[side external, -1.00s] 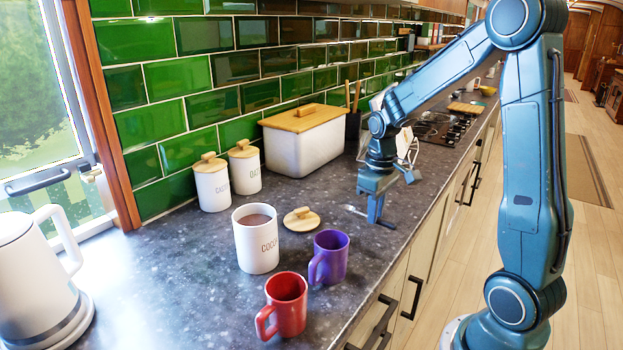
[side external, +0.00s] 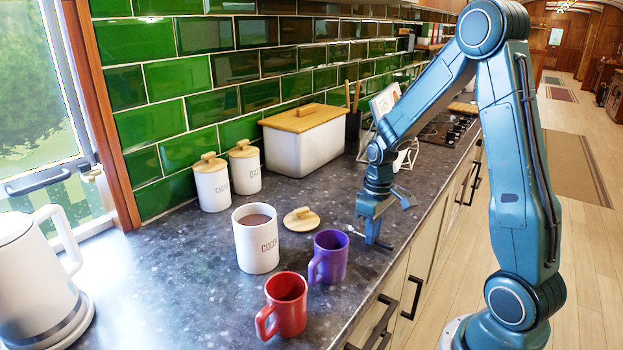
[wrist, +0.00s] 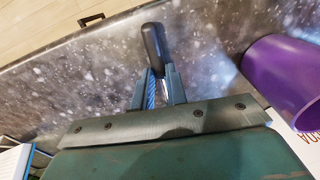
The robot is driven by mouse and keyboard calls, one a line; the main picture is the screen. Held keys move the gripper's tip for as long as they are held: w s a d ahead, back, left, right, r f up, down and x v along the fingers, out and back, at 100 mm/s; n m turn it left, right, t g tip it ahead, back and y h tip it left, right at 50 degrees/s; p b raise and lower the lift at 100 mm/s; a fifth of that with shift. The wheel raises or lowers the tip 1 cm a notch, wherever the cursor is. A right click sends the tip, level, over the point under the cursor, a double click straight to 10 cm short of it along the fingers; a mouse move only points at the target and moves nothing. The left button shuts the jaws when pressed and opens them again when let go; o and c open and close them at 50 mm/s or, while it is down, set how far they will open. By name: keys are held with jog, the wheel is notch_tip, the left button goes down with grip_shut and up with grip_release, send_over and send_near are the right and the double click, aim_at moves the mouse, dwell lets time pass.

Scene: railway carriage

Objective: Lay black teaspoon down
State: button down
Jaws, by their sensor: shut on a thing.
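The black teaspoon (wrist: 153,42) is between the fingers of my gripper (wrist: 157,88) in the wrist view, its dark handle sticking out past the fingertips. In the side view my gripper (side external: 372,236) points down, low over the dark counter (side external: 330,200) near its front edge, right of the purple mug. The spoon's pale end (side external: 354,230) sticks out to the left and its dark handle to the right. I cannot tell whether the spoon touches the counter.
The purple mug (side external: 330,257) stands close on the left, and the red mug (side external: 286,303) is in front of it. The cocoa canister (side external: 256,240) stands open, its wooden lid (side external: 301,219) lying behind. A bread bin (side external: 305,145) stands at the wall. Counter between the lid and my gripper is clear.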

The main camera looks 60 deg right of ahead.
jog(key=shift+f, duration=0.15)
jog(key=c, duration=1.3)
grip_release()
notch_tip(320, 180, up, 14)
jog(key=shift+f, duration=0.1)
